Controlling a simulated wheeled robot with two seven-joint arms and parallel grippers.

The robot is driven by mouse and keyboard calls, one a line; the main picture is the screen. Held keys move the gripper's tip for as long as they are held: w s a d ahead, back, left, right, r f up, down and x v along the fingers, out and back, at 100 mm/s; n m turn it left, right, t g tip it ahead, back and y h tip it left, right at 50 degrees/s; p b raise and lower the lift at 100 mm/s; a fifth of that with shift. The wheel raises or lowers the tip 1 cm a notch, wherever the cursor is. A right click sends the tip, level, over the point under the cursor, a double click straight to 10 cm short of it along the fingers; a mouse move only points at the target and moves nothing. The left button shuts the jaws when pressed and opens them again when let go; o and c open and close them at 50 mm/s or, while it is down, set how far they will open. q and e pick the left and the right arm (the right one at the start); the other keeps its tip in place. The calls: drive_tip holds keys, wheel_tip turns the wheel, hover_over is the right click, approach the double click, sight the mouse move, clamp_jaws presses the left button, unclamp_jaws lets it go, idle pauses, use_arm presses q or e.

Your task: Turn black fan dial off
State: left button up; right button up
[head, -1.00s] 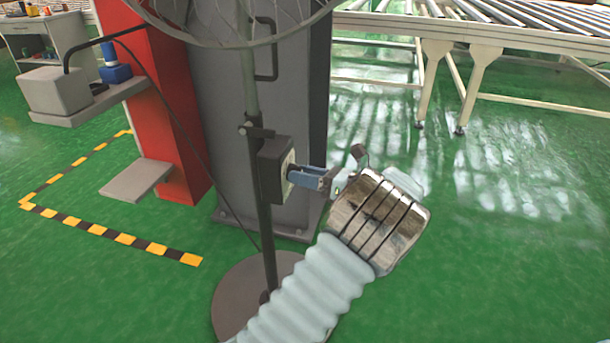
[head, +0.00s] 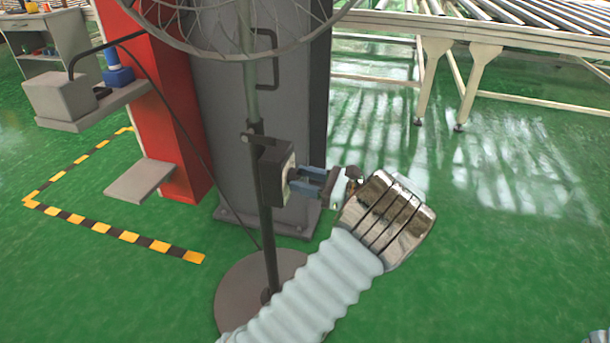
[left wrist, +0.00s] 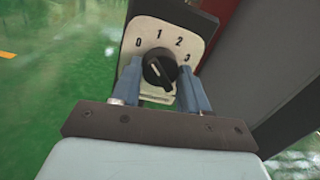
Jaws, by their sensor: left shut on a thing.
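The fan's dark control box (head: 274,172) is on the fan's stand pole (head: 264,215). Its pale face, marked 0, 1, 2, 3, shows in the left wrist view (left wrist: 180,29), with the black dial (left wrist: 160,68) below the numbers. A short pale mark shows on the dial; I cannot tell surely which number it points to. My left gripper (head: 294,180) reaches the box face from the right. In the left wrist view its blue fingers (left wrist: 159,82) are on either side of the dial, shut on it. The head view hides the dial behind the fingers. My right gripper is not in view.
The fan's wire cage (head: 235,45) is above the box, and its round base (head: 245,290) is on the green floor. A grey panel (head: 222,120) and red column (head: 160,110) stand close behind. A roller conveyor (head: 500,30) is at the back right. Floor on the right is clear.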

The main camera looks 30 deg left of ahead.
use_arm(q)
drive_tip(key=shift+n, duration=1.2)
drive_tip(key=shift+f, duration=0.1)
drive_tip(key=o, duration=1.1)
drive_tip(key=shift+c, duration=0.2)
drive_tip(key=shift+d, duration=0.1)
drive_tip(key=w+d, duration=0.2)
drive_tip(key=d, duration=1.1)
drive_tip(key=shift+w+d+f, duration=0.25)
drive_tip(key=shift+f, duration=0.05)
